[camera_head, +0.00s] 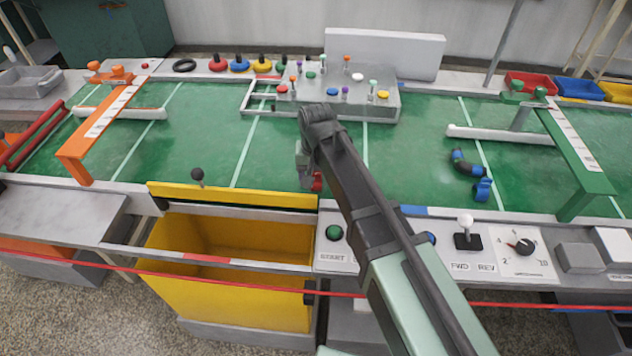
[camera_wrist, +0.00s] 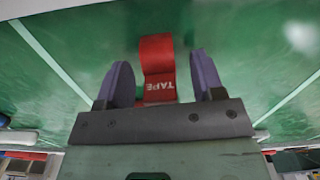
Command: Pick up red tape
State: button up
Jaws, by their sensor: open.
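The red tape (camera_wrist: 157,55) lies on the green table surface in the wrist view, with the word TAPE in white on its near end. My gripper (camera_wrist: 160,82) is open, with one purple-grey finger on each side of the tape and a gap on both sides. In the head view only a small red part of the tape (camera_head: 317,182) shows beside my gripper (camera_head: 307,178). My arm hides the rest. I cannot tell whether the tape is clear of the palm plate.
A yellow bin (camera_head: 225,270) stands in front of the table, left of my arm. A panel with coloured knobs (camera_head: 335,95) is at the back. A blue-and-black hose piece (camera_head: 465,165) lies to the right. An orange stand (camera_head: 100,135) and a green stand (camera_head: 577,155) flank the table.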

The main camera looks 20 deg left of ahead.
jog(key=shift+r, duration=0.1)
jog(key=c, duration=1)
jog(key=shift+r, duration=0.1)
notch_tip(320, 180, up, 20)
jog(key=p, duration=2)
jog(key=shift+o, duration=1.1)
jog(key=shift+c, duration=1.2)
